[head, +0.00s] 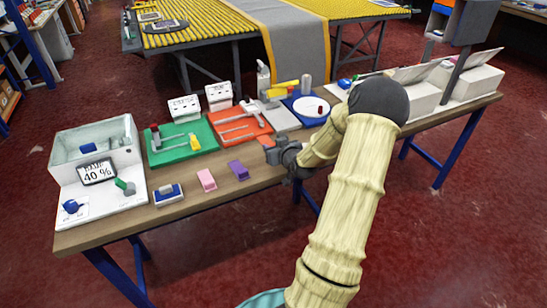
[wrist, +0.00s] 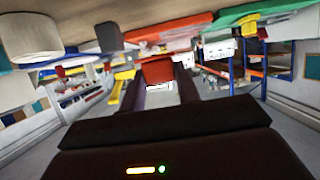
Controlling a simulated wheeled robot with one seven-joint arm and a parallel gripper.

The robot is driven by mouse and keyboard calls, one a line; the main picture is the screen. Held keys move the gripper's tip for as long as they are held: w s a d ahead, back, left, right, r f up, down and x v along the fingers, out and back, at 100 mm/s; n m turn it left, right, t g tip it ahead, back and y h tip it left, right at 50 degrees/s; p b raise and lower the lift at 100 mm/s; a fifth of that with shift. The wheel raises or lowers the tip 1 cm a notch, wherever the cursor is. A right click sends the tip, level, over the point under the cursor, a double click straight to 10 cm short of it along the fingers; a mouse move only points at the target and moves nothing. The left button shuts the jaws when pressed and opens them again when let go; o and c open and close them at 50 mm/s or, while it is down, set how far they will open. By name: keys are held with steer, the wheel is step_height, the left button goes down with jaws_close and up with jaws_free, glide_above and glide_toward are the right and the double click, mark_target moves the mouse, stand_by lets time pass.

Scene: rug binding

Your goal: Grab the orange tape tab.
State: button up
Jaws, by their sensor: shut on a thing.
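A pink tab (head: 206,179) and a purple tab (head: 238,169) lie on the bench to the left of my gripper. Whether the orange tab touches the bench cannot be told.
The wooden bench (head: 222,193) carries a green mat (head: 172,152) and an orange-red mat (head: 226,117) with tools. A white open box with a 40 % display (head: 97,172) stands at the left end. White machines (head: 470,82) stand at the right. Red floor lies clear in front.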

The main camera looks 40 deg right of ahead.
steer(key=shift+r, duration=1.25)
